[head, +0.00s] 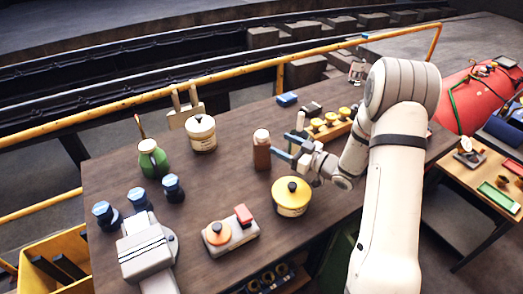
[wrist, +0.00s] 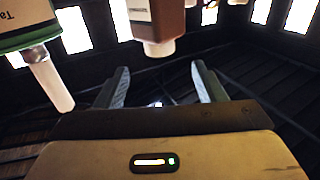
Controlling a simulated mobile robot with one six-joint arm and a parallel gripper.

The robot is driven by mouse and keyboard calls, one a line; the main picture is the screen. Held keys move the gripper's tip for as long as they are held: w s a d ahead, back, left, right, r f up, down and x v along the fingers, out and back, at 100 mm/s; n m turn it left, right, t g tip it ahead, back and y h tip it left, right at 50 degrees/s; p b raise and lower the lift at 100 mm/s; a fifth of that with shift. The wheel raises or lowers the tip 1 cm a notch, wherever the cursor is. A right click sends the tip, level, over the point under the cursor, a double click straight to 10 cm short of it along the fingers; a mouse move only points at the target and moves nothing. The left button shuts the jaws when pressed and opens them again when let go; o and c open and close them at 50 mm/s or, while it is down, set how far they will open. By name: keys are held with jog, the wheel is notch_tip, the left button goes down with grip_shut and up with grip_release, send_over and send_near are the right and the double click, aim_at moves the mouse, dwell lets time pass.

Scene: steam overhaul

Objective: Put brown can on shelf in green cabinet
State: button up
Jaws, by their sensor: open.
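The brown can (head: 262,155), with a pale cap, stands upright on the dark workbench (head: 215,185). It appears inverted at the top of the wrist view (wrist: 158,20), cap pointing down in that picture. My gripper (head: 283,154) is open and empty, just right of the can in the head view. In the wrist view its two fingers (wrist: 163,85) are spread, with the can beyond them and roughly between them sideways. The exact gap is hard to judge.
A yellow tin (head: 291,197) stands close in front of my gripper. A green bottle (head: 298,137) with a pale nozzle (wrist: 50,85) stands close behind it. A green jug (head: 153,160) and cream tub (head: 201,133) stand left. A yellow rail (head: 215,83) runs behind the bench.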

aim_at(267, 137)
jog(key=p+x, duration=0.2)
jog(key=x, duration=0.7)
jog(key=shift+c, duration=0.2)
grip_shut()
dwell(0.4)
jog(key=shift+w+r, duration=0.1)
